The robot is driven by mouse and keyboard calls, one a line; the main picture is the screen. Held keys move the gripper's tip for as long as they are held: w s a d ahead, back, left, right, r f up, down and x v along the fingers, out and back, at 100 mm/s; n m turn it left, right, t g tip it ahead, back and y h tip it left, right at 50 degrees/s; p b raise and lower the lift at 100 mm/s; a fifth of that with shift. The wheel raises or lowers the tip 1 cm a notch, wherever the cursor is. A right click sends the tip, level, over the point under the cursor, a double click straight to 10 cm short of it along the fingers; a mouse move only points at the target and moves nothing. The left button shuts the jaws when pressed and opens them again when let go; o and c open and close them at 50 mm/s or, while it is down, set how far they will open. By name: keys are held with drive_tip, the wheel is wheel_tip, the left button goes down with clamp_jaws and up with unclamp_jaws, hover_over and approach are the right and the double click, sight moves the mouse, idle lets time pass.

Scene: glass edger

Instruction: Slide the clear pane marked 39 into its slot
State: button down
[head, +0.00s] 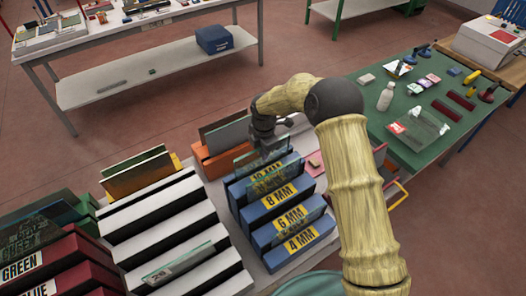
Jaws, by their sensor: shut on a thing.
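My gripper (268,148) is over the far end of the blue rack, its jaws shut on a clear greenish pane (247,161). The pane stands roughly upright just behind the rack's 10 MM label. I cannot read a number on it, and my gripper covers part of it. Whether its lower edge is inside a slot or just above one, I cannot tell. The blue rack (318,243) has stepped slots with yellow labels reading 10 MM, 8 MM, 6 MM and 4 MM from far to near.
A white slotted rack (160,217) stands left of the blue rack, with a clear labelled pane (180,263) in its near part. An orange rack (207,160) with panes is close behind my gripper. A green bench (425,150) with bottle and tools lies right.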

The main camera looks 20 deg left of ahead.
drive_tip(key=c, duration=1.5)
unclamp_jaws()
drive_tip(key=shift+r, duration=0.1)
drive_tip(key=shift+o, duration=0.2)
wheel_tip(320, 180, up, 17)
drive_tip(key=b, duration=0.4)
drive_tip(key=shift+d+r, duration=0.15)
drive_tip(key=s+d+f+m+t, duration=0.1)
drive_tip(key=s+d+m, duration=0.2)
drive_tip(key=d+m, duration=0.5)
drive_tip(key=s+d+f+m, duration=0.1)
drive_tip(key=s+d+m, duration=0.3)
drive_tip(key=d, duration=0.7)
drive_tip(key=s+d+f+m+t, duration=0.1)
drive_tip(key=s+d+f+m, duration=0.2)
drive_tip(key=s+d+m, duration=1)
drive_tip(key=d+m, duration=0.1)
drive_tip(key=m, duration=0.1)
drive_tip(key=shift+m, duration=0.4)
